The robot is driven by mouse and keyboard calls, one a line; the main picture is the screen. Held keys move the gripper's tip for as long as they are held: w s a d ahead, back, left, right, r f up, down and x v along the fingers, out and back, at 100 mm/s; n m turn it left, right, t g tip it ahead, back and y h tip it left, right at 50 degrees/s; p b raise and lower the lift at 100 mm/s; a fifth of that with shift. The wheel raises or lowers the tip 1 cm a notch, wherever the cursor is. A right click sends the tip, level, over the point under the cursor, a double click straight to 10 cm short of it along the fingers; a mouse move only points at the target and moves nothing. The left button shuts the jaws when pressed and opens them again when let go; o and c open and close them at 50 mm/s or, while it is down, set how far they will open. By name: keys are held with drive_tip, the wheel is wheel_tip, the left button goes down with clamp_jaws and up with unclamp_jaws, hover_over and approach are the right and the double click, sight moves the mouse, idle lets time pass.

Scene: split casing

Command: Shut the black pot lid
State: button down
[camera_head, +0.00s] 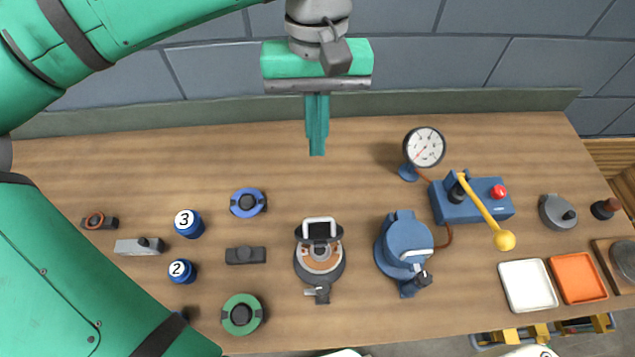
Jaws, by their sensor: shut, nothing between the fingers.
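The black pot (301,262) stands on the table at the middle front. Its interior shows a copper-brown ring with a pale centre. Its black lid (319,230) stands raised at the pot's back side, with a pale U-shaped handle on it. A small latch-like part (318,292) sticks out at the pot's front. My gripper (317,152) hangs behind the pot, over the back part of the table, with its green fingers shut and empty. It is apart from the lid.
A blue pot (407,240) stands right of the black pot, near a gauge (424,147) and a blue box with a yellow lever (485,212). A black block (245,255) and a green ring (242,314) lie to the left. The table behind the pot is clear.

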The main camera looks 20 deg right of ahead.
drive_tip(key=s+a+f, duration=0.1)
drive_tip(key=s+f, duration=0.3)
drive_tip(key=f, duration=0.7)
drive_tip(key=shift+s+f, duration=0.4)
drive_tip(key=shift+a, duration=0.1)
